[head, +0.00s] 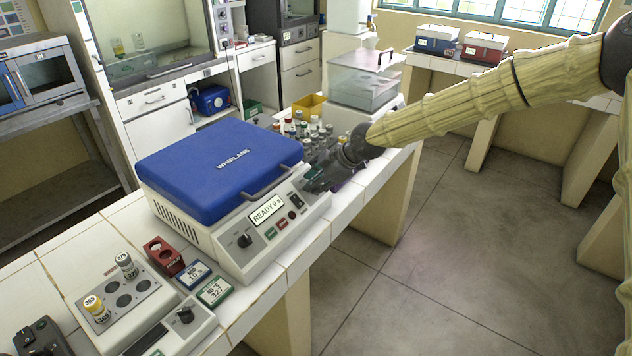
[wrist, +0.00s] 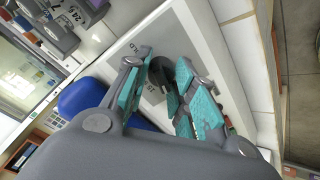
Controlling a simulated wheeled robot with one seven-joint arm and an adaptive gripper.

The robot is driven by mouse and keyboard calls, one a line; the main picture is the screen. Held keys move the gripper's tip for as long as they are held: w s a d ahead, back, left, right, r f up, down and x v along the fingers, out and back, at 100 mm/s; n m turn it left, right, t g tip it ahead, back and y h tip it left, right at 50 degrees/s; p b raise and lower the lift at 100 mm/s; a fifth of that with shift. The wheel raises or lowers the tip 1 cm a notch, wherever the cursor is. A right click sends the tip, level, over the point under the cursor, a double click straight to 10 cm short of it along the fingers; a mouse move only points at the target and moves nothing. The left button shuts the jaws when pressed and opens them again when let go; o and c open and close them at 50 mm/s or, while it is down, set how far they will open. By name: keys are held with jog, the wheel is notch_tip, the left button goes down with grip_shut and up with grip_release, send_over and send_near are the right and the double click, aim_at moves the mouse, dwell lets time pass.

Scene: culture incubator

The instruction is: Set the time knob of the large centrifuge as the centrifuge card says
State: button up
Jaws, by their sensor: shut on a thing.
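The large centrifuge (head: 215,170) has a shut blue lid and a white sloped front panel. Its display (head: 266,209) reads "READY 0 s". One black knob (head: 244,240) is free at the panel's left end. My gripper (head: 318,180) is at the panel's right end and hides that part in the head view. In the wrist view, its teal-padded fingers are shut on a dark round knob (wrist: 160,72) with a dial scale around it. The setting is too small to read. A blue-edged card (head: 195,274) and a green-edged card (head: 215,291) lie at the centrifuge's left.
A red holder (head: 164,256) and a small block with several vials (head: 120,290) stand left of the centrifuge. Several bottles (head: 310,130) and a clear-lidded box (head: 363,85) stand behind my gripper. Green and red buttons sit below the display. The floor at right is clear.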

jog(key=o, duration=1)
jog(key=v, duration=1.2)
jog(key=shift+d+f, duration=0.1)
jog(key=s+f+m+g+h, duration=0.1)
jog(key=s+f+m, duration=0.4)
jog(key=s+f, duration=0.85)
jog(key=s+f+m+g, duration=0.2)
jog(key=s+f+m, duration=0.5)
jog(key=f, duration=1.2)
jog(key=s+d+f+m+h, duration=0.2)
jog(key=s+d, duration=0.3)
jog(key=s, duration=0.4)
jog(key=s+d+f+m+h, duration=0.1)
jog(key=s+d+f+m, duration=0.1)
jog(key=s+d+f, duration=0.3)
jog(key=s+d+f+m+g+h, duration=0.1)
jog(key=s+d+f, duration=0.3)
jog(key=s, duration=0.9)
jog(key=shift+d+f+m+h, duration=0.25)
jog(key=shift+d+m+h, duration=0.6)
jog(key=shift+d, duration=0.35)
